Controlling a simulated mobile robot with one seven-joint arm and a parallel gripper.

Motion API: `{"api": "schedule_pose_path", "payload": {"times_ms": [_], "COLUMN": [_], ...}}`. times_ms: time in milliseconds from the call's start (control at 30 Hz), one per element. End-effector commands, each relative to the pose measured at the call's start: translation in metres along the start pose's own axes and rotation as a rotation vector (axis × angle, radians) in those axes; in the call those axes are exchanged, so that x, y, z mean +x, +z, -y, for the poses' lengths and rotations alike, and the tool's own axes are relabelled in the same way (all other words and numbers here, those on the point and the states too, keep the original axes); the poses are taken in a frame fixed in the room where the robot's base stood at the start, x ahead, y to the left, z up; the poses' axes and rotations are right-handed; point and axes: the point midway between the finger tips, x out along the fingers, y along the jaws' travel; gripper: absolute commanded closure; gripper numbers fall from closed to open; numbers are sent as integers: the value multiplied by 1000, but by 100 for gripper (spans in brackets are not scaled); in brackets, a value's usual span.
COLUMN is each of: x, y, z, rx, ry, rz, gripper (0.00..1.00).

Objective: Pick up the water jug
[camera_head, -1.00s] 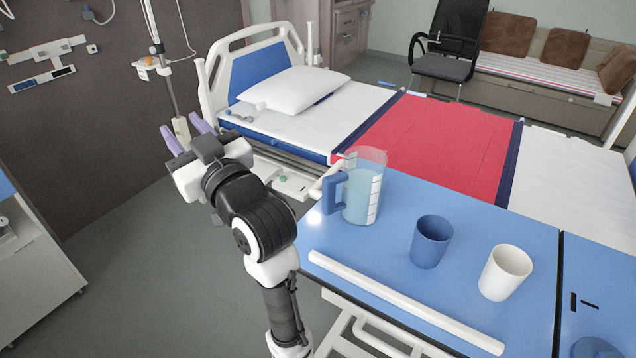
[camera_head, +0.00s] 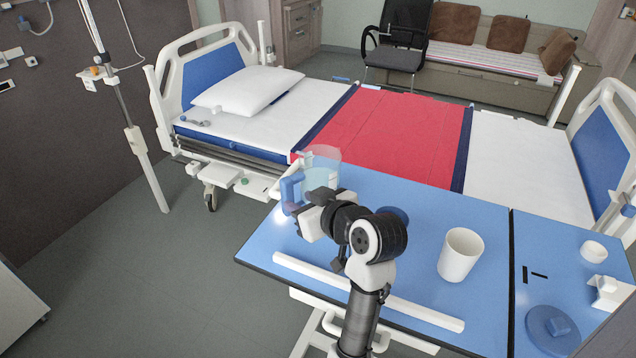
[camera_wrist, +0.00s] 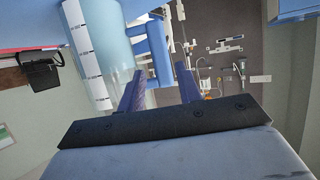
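The water jug (camera_head: 322,160) is clear with a blue handle and stands upright on the blue tabletop (camera_head: 400,188) at its far left corner. Its handle (camera_head: 290,188) points left in the head view. My gripper (camera_head: 303,206) is close in front of the jug and hides its lower part. In the wrist view the jug body (camera_wrist: 112,50) and white scale show at upper left. There my gripper (camera_wrist: 160,70) is open, with the blue handle (camera_wrist: 150,45) showing between and beyond its two purple fingers. I cannot tell whether a finger touches it.
A white cup (camera_head: 461,255) stands right of my arm, and a blue cup (camera_head: 398,214) is mostly hidden behind it. A white bar (camera_head: 420,313) runs along the table's front edge. The bed (camera_head: 300,120) lies behind the table. An IV stand (camera_head: 140,150) is at left.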

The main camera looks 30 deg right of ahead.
Motion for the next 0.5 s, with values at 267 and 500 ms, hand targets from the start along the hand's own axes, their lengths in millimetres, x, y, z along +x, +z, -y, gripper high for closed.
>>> {"api": "schedule_pose_path", "payload": {"times_ms": [267, 500], "x": [23, 58], "y": [-2, -3], "z": [1, 2], "rx": [0, 1], "ry": [-1, -2], "rz": [1, 1], "gripper": [65, 65]}}
